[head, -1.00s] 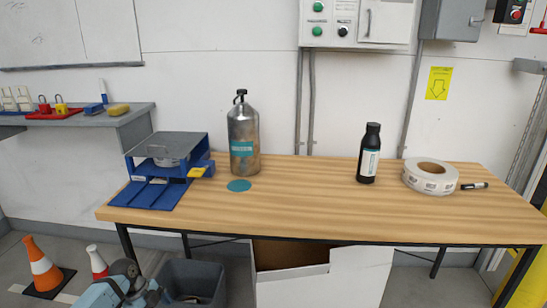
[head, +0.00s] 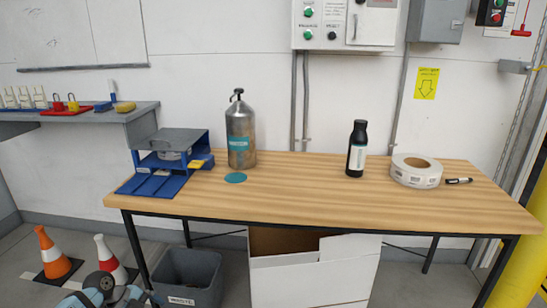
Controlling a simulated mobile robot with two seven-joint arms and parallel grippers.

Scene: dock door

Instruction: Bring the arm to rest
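Part of my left arm (head: 98,290) shows at the bottom left edge, low in front of the table and beside a grey waste bin (head: 190,278). Its fingertips cannot be made out, so I cannot tell whether that gripper is open or shut. My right arm and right gripper are not in view. The wooden table (head: 330,205) stands ahead, and no arm is over it.
On the table are a blue stand (head: 160,185), a metal bottle (head: 240,138), a teal disc (head: 235,178), a black bottle (head: 357,150), a label roll (head: 416,172) and a marker (head: 459,181). Cones (head: 55,254) and an open white box (head: 310,275) stand below.

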